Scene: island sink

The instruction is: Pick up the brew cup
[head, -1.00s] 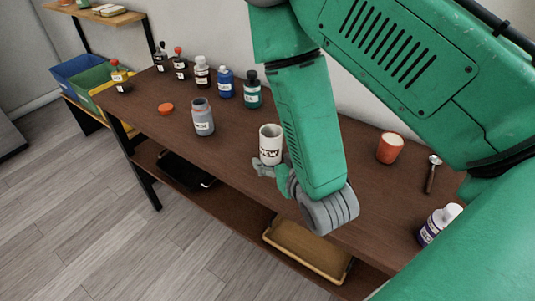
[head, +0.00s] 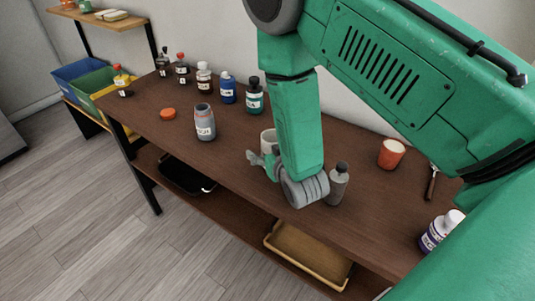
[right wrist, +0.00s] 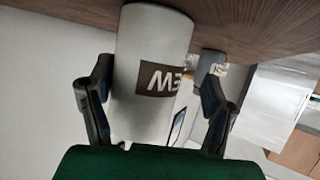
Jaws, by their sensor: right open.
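The brew cup (head: 267,137) is white with a dark label and stands on the brown table, partly hidden behind my right arm in the head view. In the right wrist view the brew cup (right wrist: 152,45) appears between the two fingers, with the letters "EW" showing. My right gripper (head: 257,160) is open at the near side of the cup. In the right wrist view the right gripper (right wrist: 158,82) has its fingers either side of the cup, the left one very close to it. Whether they touch it cannot be told. My left gripper is not in view.
An open grey jar (head: 204,123) stands left of the cup. A grey bottle with a dark cap (head: 338,185) stands right of my forearm. Several bottles line the back. The table's front edge is near the gripper.

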